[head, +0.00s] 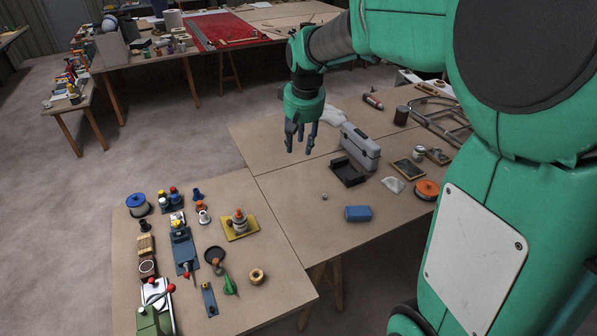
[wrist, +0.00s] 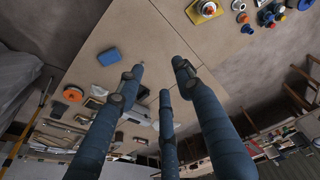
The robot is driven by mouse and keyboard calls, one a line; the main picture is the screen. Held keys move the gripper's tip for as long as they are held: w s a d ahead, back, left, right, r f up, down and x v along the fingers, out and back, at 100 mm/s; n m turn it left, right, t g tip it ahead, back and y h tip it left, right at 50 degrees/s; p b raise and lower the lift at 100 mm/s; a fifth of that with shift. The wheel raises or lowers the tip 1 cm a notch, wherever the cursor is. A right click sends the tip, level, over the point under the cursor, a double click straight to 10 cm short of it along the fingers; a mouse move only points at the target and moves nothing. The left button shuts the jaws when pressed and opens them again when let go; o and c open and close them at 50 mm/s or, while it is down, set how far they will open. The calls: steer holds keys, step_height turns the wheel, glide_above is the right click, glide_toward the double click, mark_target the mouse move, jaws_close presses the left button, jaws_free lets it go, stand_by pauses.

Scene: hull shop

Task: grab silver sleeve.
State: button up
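A small silver-grey piece (head: 324,197), which looks like the silver sleeve, lies on the bare front part of the right-hand table, left of a blue block (head: 358,213). It is too small to make out its shape. I cannot pick it out in the wrist view, where a finger may cover it. My gripper (head: 302,143) hangs fingers down above the tables, farther back than the silver piece and well apart from it. Its fingers are spread and empty, as the wrist view also shows (wrist: 160,76).
A grey case (head: 361,146) and a black tray (head: 346,172) stand behind the silver piece. An orange spool (head: 427,189) is at the right. The left table holds a yellow tray (head: 240,232), a blue spool (head: 137,204) and several tools. Bare tabletop surrounds the silver piece.

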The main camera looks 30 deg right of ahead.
steer(key=w+d+f, duration=0.6)
steer(key=w+f, duration=0.1)
steer(key=w, duration=0.1)
steer(key=g+p, duration=0.3)
glide_above(325, 195)
step_height(325, 195, down, 28)
steer(key=shift+f+y, duration=0.15)
steer(key=shift+y, duration=0.15)
steer(key=shift+f, duration=4.3)
steer(key=shift+f, duration=0.1)
steer(key=shift+f+b, duration=0.35)
steer(key=shift+f, duration=2.15)
steer(key=shift+c, duration=0.5)
